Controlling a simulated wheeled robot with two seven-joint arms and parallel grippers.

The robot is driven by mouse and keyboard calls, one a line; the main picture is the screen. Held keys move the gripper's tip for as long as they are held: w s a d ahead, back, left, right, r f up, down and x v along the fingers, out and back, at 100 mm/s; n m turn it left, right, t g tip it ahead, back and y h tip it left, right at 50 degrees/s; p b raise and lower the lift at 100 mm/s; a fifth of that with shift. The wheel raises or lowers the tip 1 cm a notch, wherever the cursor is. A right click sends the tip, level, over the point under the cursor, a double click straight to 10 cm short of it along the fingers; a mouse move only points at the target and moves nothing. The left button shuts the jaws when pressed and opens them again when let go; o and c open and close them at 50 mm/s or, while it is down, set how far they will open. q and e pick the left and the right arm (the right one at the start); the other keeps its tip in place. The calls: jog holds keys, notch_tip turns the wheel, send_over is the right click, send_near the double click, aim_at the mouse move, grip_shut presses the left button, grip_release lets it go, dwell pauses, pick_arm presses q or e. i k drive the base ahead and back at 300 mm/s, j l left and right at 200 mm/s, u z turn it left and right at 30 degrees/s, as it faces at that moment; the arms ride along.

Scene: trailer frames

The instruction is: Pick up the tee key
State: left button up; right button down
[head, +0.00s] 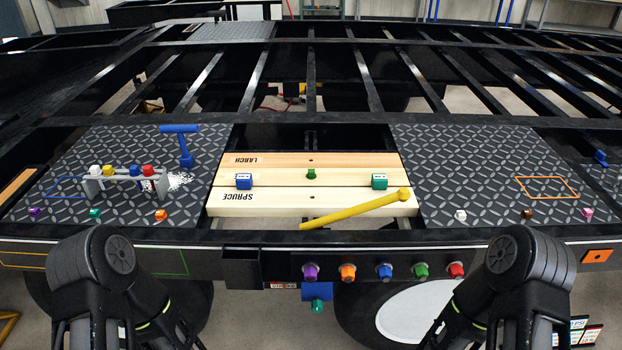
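A blue T-shaped tool, which looks like the tee key (180,140), stands upright on the left diamond-plate panel (210,150). Its crossbar is at the top and its stem runs down to a thicker blue foot. It stands just behind a patch of white granules and a small grey rack. Parts of my left and right arms show at the bottom left and bottom right, but neither gripper can be seen. Nothing of mine touches the blue tool.
A grey rack (92,188) with coloured knobs stands in front of the tool. Wooden planks (310,160) carry a yellow bar (355,208) and small blocks. The right panel (450,160) is mostly clear. Open frame beams lie behind. Coloured knobs (385,271) line the front edge.

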aim_at(187, 159)
jog(key=i+j+z, duration=0.2)
jog(key=j+z, duration=0.15)
jog(key=j, duration=0.3)
jog(key=i+j+z, duration=0.1)
jog(key=j+z, duration=0.2)
jog(key=j, duration=0.35)
jog(key=j+z, duration=0.35)
jog(key=j, duration=0.3)
